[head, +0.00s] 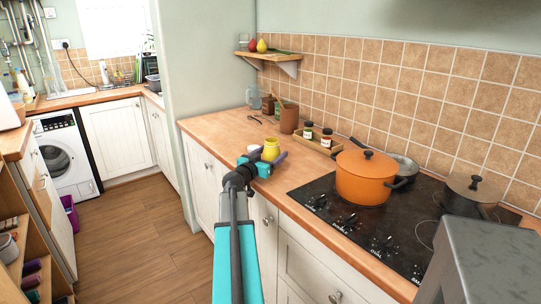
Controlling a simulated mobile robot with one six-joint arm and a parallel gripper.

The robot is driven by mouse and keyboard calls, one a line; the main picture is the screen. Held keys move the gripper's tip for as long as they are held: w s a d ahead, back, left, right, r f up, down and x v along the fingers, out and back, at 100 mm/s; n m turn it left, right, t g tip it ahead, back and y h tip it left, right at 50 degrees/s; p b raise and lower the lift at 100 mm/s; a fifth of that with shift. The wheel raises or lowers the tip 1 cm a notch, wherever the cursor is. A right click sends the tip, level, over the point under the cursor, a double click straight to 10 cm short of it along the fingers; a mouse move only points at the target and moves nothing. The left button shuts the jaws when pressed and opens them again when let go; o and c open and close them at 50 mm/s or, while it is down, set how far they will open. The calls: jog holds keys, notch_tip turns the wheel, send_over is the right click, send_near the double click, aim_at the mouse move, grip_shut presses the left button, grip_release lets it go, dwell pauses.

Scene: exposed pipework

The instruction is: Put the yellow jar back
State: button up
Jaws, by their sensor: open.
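The yellow jar (271,150) stands upright on the wooden worktop, left of the hob. My gripper (262,161) is open, in front of the jar's lower part and overlapping it in the head view. I cannot tell whether the jar is between the fingers or touching them. A small white object (254,150) shows just left of the jar, partly hidden by my gripper.
An orange pot (365,177) stands on the black hob (345,222), with a grey pan (403,167) behind it. A brown canister (289,119) stands behind the yellow jar. A wall shelf (275,57) is above. The worktop's left front (215,128) is clear.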

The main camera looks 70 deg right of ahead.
jog(key=shift+r, duration=0.1)
jog(key=shift+a, duration=0.1)
jog(key=shift+w+a, duration=0.35)
jog(key=shift+a, duration=1.6)
jog(key=shift+w+a, duration=0.4)
jog(key=shift+a, duration=1.55)
jog(key=shift+w+a, duration=0.35)
jog(key=shift+a, duration=1.6)
